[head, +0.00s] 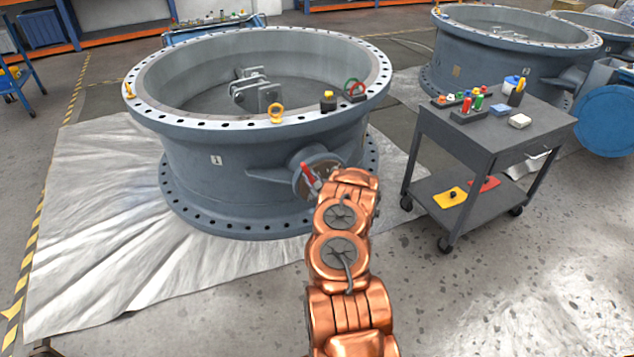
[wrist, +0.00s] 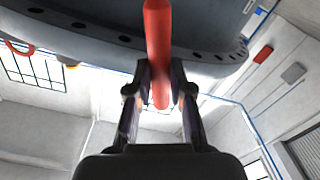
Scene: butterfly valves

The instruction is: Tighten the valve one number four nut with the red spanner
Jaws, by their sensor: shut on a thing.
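Valve one (head: 216,185) is a large grey ring-shaped body with a "1" label, standing on a silver sheet in the head view. A small round flange (head: 322,168) juts from its side; single nuts and their numbers are too small to tell. The red spanner (head: 309,176) shows in front of this flange; whether it sits on a nut I cannot tell. In the wrist view my gripper (wrist: 160,85) is shut on the red spanner (wrist: 158,35), with a finger on each side. In the head view my arm hides the gripper and part of the flange.
A grey trolley (head: 490,142) with coloured tools and small boxes stands to the right. A second large valve (head: 500,65) is behind it. The floor at front right is clear.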

